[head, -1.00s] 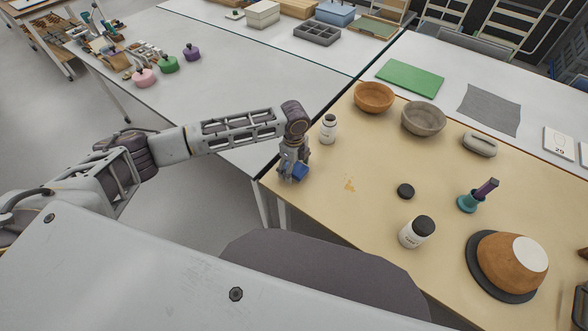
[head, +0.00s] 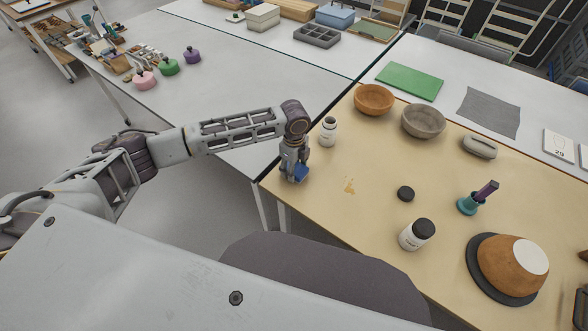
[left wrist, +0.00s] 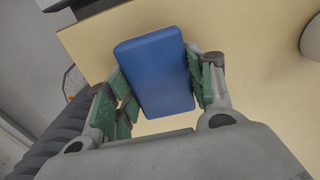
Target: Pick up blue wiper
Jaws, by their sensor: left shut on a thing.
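The blue wiper (left wrist: 153,70) is a blue block with rounded edges. In the left wrist view it sits between the green-padded fingers of my left gripper (left wrist: 160,88), which is shut on it. In the head view the left gripper (head: 294,171) points down at the left corner of the tan tabletop, and part of the blue wiper (head: 301,173) shows at its fingertips. The fingers hide the rest of it there. I cannot tell whether the wiper touches the table. My right gripper is not in view.
Bowls (head: 374,99) stand at the back. The table's edge is close beside the gripper.

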